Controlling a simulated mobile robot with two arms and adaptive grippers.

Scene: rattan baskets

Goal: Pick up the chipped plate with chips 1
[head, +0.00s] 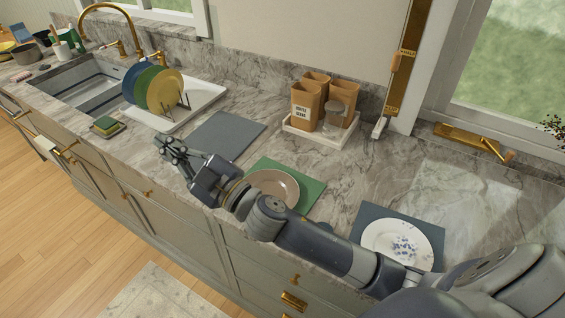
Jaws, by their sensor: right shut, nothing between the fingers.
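Two plates lie on mats on the marble counter. A brownish-grey plate (274,187) lies on a green mat (311,193), partly hidden by my right arm. A white plate (380,236) with blue marks lies on a dark grey mat (433,232) at the lower right, just beyond my arm. I cannot tell which is the chipped one; no chip shows clearly. My right gripper (164,146) is shut and empty, over the counter's front part, left of both plates and near a bare grey mat (222,137). My left gripper is out of view.
A white drying rack tray (200,102) holds blue, green and yellow plates beside the sink (92,85). A sponge (106,124) lies near the front edge. Brown canisters (305,105) stand on a white tray at the back. The counter right of them is mostly clear.

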